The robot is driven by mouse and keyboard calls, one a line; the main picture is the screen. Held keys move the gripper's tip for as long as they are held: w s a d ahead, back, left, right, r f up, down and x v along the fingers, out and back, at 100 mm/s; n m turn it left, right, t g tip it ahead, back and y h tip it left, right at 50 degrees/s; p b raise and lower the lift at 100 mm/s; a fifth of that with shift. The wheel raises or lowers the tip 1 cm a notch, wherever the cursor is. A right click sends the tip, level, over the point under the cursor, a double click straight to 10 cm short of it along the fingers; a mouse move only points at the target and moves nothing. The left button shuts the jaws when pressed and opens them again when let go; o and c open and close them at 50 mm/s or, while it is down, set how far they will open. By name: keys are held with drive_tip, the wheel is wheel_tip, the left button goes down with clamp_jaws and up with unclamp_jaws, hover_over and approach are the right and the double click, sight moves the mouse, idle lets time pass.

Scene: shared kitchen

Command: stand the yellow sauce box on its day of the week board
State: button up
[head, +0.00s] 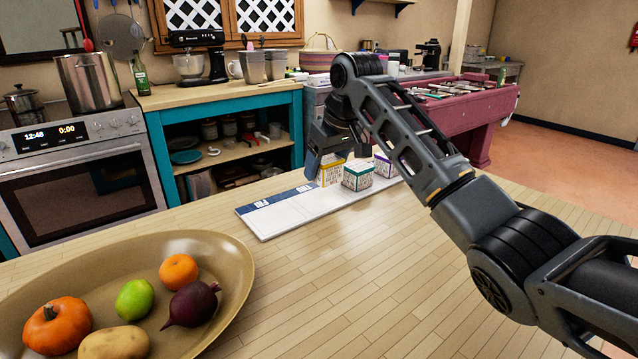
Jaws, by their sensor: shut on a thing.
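The yellow sauce box (330,175) is in the head view, at the near left end of a group of boxes over the board. My gripper (325,160) is above it, shut on its top. I cannot tell whether the box touches the board. The day of the week board (277,217) is a long white panel with blue headings, lying on the wooden counter. Its left sections are bare. A green-topped box (358,178) stands on it just right of the yellow box, and a purple-topped box (384,166) stands further right, partly behind my arm.
A large tan oval dish (240,262) with several fruits and vegetables fills the front left. The wooden counter (345,290) in front of the board is clear. An oven (80,180) and a teal cabinet (228,103) stand behind the counter.

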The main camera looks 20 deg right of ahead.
sight(320, 184)
drive_tip(key=shift+w+a+f, duration=0.2)
drive_tip(key=shift+a+f, duration=0.15)
drive_tip(key=shift+a, duration=0.2)
drive_tip(key=shift+f, duration=2)
drive_tip(key=shift+f, duration=0.15)
drive_tip(key=o, duration=1.2)
drive_tip(key=shift+c, duration=0.2)
drive_tip(key=v, duration=1.2)
